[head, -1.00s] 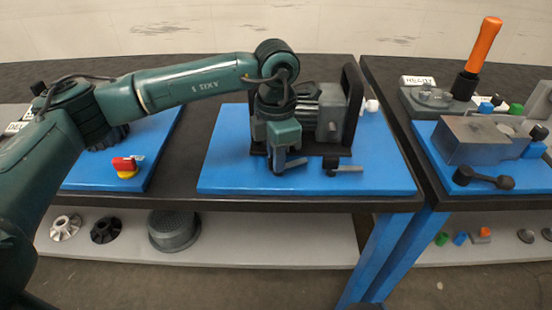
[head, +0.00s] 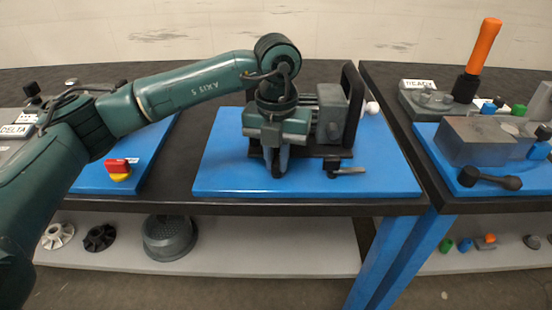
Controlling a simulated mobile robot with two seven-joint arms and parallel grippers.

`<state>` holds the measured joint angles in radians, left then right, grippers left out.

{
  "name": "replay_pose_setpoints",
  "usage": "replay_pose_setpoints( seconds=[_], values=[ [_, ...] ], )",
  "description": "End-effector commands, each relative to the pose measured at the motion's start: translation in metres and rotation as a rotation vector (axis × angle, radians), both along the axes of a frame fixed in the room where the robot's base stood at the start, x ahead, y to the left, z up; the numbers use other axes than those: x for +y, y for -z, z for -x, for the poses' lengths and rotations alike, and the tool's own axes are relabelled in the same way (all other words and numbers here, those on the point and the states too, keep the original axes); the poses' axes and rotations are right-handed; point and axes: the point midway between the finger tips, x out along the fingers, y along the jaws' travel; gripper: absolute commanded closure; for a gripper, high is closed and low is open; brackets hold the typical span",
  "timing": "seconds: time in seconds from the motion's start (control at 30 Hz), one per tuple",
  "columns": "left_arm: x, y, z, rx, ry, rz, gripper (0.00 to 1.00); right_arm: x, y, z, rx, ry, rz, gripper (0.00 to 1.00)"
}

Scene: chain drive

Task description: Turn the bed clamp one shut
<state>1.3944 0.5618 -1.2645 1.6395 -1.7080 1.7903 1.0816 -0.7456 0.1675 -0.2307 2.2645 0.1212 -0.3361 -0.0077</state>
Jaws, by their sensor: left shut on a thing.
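Two bed clamps stand at the front edge of the black machine bed on the blue plate (head: 222,180). My left gripper (head: 276,163) points down, shut on the lever of the left clamp. The fingers hide most of that lever; the clamp's dark end (head: 277,172) shows low between them. The lever seems to point toward the camera. The right clamp (head: 333,165) is free, with its grey lever (head: 350,171) pointing right. No labels on the clamps are readable. My right gripper is not in view.
A grey block and black upright frame (head: 352,95) stand behind the gripper, with a white knob (head: 372,108) beside them. A red and yellow switch (head: 119,170) is at left. The right table holds an orange-handled lever (head: 484,45). The plate's front strip is clear.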

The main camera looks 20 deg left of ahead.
Motion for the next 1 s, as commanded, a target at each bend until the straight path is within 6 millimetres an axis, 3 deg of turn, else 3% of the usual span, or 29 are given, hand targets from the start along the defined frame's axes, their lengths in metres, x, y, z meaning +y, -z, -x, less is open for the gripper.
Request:
replay_pose_setpoints(
  seconds=[0.4,1.0],
  values=[
    [-0.0010,-0.0011,-0.0009,-0.003,-0.216,0.001,1.00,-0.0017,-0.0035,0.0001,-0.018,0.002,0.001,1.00],
    [-0.0010,-0.0014,-0.0012,-0.004,-0.258,0.002,1.00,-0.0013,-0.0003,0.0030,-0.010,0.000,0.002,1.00]
  ],
)
